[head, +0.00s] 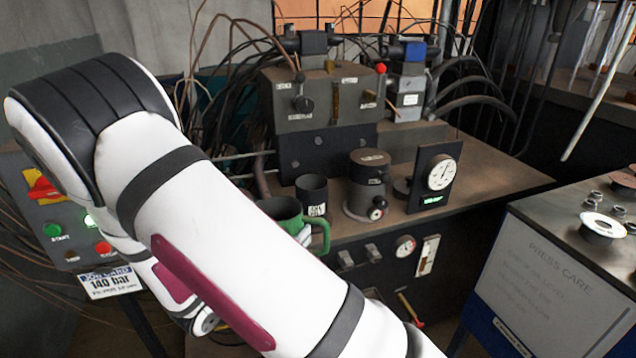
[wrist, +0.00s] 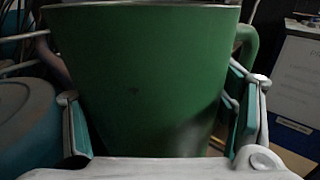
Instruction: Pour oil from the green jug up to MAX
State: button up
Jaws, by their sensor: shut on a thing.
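The green jug (head: 287,213) shows behind my white arm in the head view, with its handle on the right and its lower part hidden. It looks about upright beside a black cup (head: 312,195) at the bench's front. In the wrist view the jug (wrist: 145,80) fills the middle, and my gripper (wrist: 155,100) is shut on it with a finger on each side. The oil inside is not visible. A pale upright gauge (head: 428,255) is on the bench front; I cannot read a MAX mark on it.
A dark round canister (head: 368,185) and a dial gauge on a black stand (head: 438,178) are on the bench, right of the jug. A valve block (head: 325,100) with hoses stands behind. A cabinet (head: 550,280) is at the right. The bench's right end is clear.

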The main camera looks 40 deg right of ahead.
jog(key=s+d+f+m+g+h, duration=0.1)
jog(key=d+m+g, duration=0.5)
jog(key=d, duration=1.3)
jog(key=s+g, duration=0.1)
jog(key=g, duration=0.2)
jog(key=shift+f+g+b, duration=0.15)
jog(key=shift+g+b, duration=0.15)
jog(key=shift+b, duration=0.05)
jog(key=shift+w+a, duration=0.2)
jog(key=w+a+r+n+t+h+p, duration=0.1)
jog(key=w+r+n+t+h, duration=0.1)
jog(key=r+n, duration=0.8)
jog(key=shift+w+n+h, duration=0.4)
jog(key=shift+w+h, duration=0.4)
jog(key=shift+w, duration=0.35)
jog(key=shift+r+n+t, duration=0.35)
jog(key=shift+n+t, duration=0.05)
jog(key=shift+n, duration=0.2)
jog(key=shift+w+f+n+t+h, duration=0.1)
jog(key=shift+w+n+t+h, duration=0.15)
jog(key=shift+n+t, duration=0.55)
jog(key=shift+s+n, duration=0.25)
jog(key=shift+n, duration=0.15)
